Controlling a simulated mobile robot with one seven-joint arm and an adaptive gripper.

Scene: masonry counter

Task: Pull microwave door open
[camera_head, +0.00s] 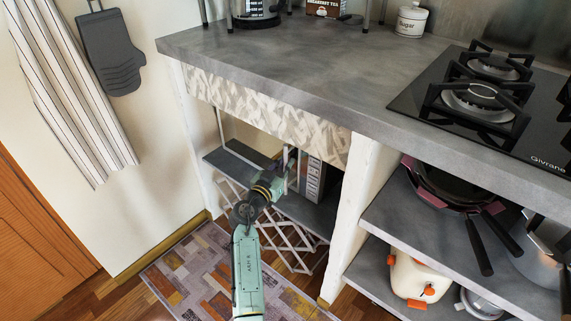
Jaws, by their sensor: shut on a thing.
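A pale upright bar just left of the panel looks like the door's handle or edge. My gripper (286,173) is at this bar, shut on what looks like the microwave door handle. My arm reaches in from the bottom of the view. The fingertips are small and partly hidden, and most of the door is hard to make out.
A grey counter (262,57) overhangs the niche. A white post (352,210) stands right of it, before shelves with pans (452,190) and a cream pot (414,277). A white lattice rack (290,240) is below the microwave shelf. A patterned rug (188,268) covers the floor at left.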

